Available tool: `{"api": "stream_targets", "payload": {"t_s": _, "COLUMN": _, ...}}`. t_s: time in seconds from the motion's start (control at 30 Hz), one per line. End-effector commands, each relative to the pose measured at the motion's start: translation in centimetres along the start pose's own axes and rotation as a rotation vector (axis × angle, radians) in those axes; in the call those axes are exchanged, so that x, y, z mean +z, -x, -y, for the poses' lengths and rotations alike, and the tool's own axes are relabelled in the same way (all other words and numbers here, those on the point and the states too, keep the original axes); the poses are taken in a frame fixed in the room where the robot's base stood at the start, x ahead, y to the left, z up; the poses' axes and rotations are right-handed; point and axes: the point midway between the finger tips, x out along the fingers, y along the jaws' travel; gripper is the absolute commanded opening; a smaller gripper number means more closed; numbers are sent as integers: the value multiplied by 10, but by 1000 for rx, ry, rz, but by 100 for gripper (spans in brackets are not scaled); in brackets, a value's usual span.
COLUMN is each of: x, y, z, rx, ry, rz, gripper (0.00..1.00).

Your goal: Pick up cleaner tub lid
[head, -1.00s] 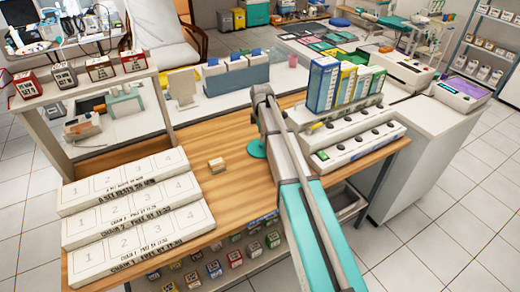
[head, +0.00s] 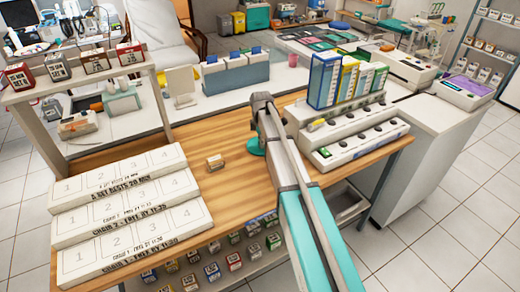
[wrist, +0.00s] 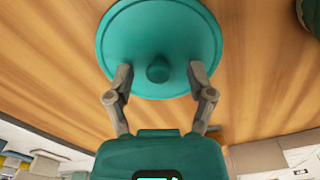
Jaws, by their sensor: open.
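The cleaner tub lid is a round teal disc with a small knob in its middle. In the wrist view the lid (wrist: 158,30) lies over the wooden surface, with the knob facing me. My gripper (wrist: 159,73) is open, with one fingertip on each side of the knob and a gap to it on both sides. The fingertips overlap the near part of the disc; whether they touch it I cannot tell. In the head view part of the teal disc (head: 253,147) shows on the wooden table beside my arm, which hides the rest and my gripper.
Stepped white numbered trays (head: 130,215) fill the left side. Tall boxes (head: 345,82) and a white stepped rack (head: 352,145) stand close on the right. A dark green round thing (wrist: 311,14) shows at the wrist view's corner.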

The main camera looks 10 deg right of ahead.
Motion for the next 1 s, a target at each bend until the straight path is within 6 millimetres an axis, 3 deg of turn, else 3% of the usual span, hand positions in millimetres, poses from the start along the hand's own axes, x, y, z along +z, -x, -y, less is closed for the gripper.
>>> {"api": "stream_targets", "payload": {"t_s": 0.63, "x": 0, "y": -2, "z": 0, "rx": 0, "ry": 0, "rz": 0, "gripper": 70}}
{"api": "stream_targets", "payload": {"t_s": 0.93, "x": 0, "y": -2, "z": 0, "rx": 0, "ry": 0, "rz": 0, "gripper": 16}}
{"api": "stream_targets", "payload": {"t_s": 1.0, "x": 0, "y": -2, "z": 0, "rx": 0, "ry": 0, "rz": 0, "gripper": 14}}
